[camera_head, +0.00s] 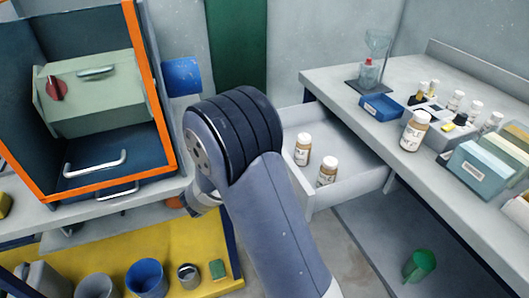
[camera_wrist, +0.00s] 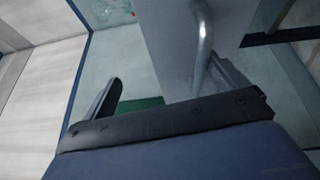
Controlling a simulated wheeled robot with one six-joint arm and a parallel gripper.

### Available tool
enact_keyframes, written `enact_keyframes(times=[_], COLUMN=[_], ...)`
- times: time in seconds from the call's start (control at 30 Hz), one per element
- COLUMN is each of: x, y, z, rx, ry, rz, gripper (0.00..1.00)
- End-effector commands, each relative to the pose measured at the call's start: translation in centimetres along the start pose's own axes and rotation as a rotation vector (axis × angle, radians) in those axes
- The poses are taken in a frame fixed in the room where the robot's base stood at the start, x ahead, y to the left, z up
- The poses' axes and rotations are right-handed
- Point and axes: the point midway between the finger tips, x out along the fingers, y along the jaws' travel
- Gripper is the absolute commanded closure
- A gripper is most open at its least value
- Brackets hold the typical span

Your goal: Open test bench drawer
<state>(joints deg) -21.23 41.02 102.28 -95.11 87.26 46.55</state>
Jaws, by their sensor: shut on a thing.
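The test bench drawer (camera_head: 350,185) stands pulled out from under the white bench (camera_head: 395,98) in the head view. Two white-capped brown bottles (camera_head: 303,150) (camera_head: 327,172) stand upright inside it. In the wrist view a pale panel (camera_wrist: 165,45) carries a metal bar handle (camera_wrist: 202,45). My gripper (camera_wrist: 165,78) is at this handle, which lies close to its right finger; the contact itself is not clear. In the head view my arm hides the drawer's left side, the handle and my fingers.
An orange-framed cabinet (camera_head: 153,75) stands at the left, above a yellow shelf (camera_head: 215,283) with cups. The bench top holds bottles, a blue tray (camera_head: 382,107) and a glass funnel stand (camera_head: 376,60). A green cup (camera_head: 420,264) is below the bench.

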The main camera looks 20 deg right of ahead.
Motion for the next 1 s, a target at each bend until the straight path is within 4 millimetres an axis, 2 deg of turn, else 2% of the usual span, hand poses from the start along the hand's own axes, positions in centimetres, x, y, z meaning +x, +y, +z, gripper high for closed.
enact_keyframes(times=[0.03,0.93,0.97,1.0], x=[-0.4,-6.7,-7.0,-7.3], y=[0.4,-0.5,-0.5,-0.5], z=[0.2,-0.3,-0.3,-0.4], rx=[0.003,0.007,0.008,0.008], ry=[-0.007,-0.002,-0.002,-0.002], rz=[0.012,0.012,0.012,0.013], gripper=[0.26,0.45,0.46,0.59])
